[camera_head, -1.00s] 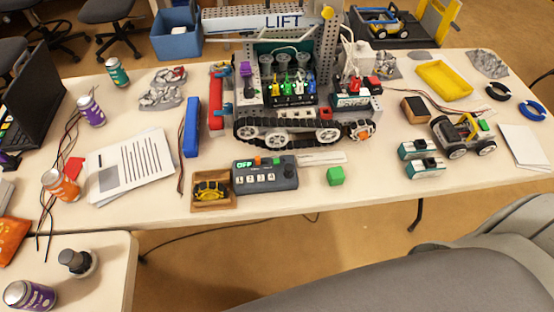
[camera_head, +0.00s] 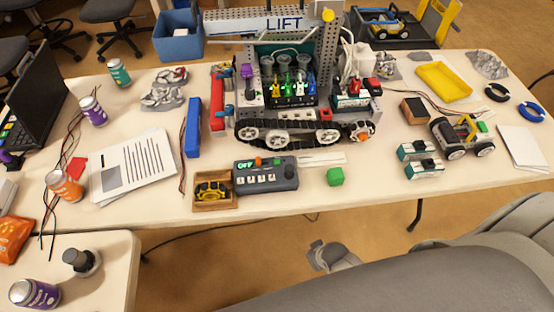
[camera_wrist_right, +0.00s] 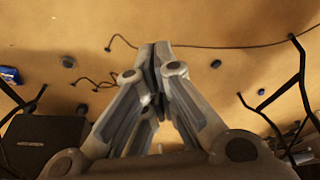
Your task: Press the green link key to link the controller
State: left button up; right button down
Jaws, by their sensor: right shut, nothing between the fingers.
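The dark grey controller (camera_head: 266,176) lies near the front edge of the long table, with a lit display reading OFF and a row of white numbered keys. A small green key (camera_head: 277,161) sits on its top edge, right of an orange one (camera_head: 258,161). My right gripper (camera_head: 316,246) shows below the table's front edge, apart from the controller. In the right wrist view its fingers (camera_wrist_right: 156,48) are together and empty, above the floor. My left gripper is not in view.
The tracked robot (camera_head: 290,132) with the LIFT sign stands behind. Floor (camera_head: 240,260) is open in front of the table.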

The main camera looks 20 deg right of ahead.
aim_at(280, 160)
jog(key=w+a+r+t, duration=0.15)
jog(key=w+r, duration=0.25)
jog(key=r, duration=0.4)
jog(key=w+a+r, duration=0.2)
jog(key=w+r, duration=0.2)
jog(key=r, duration=0.4)
jog(key=w+r+m, duration=0.1)
jog(key=w+r, duration=0.2)
jog(key=w, duration=0.1)
jog(key=w+r+m+t+y+p, duration=0.1)
jog(key=w+r, duration=0.2)
jog(key=w, duration=0.2)
jog(key=w+r+m+t+y, duration=0.1)
jog(key=w+r, duration=0.2)
jog(key=w, duration=0.1)
jog(key=shift+w+a+r+t, duration=0.15)
jog(key=shift+r+t, duration=0.1)
jog(key=shift+r, duration=0.05)
jog(key=w+d+r+m+t+y, duration=0.1)
jog(key=w+d+r+m, duration=0.1)
jog(key=w+r, duration=0.4)
jog(key=shift+w+r+m+p, duration=0.3)
jog(key=shift+r+m, duration=0.1)
jog(key=shift+r, duration=0.2)
jog(key=shift+f, duration=0.1)
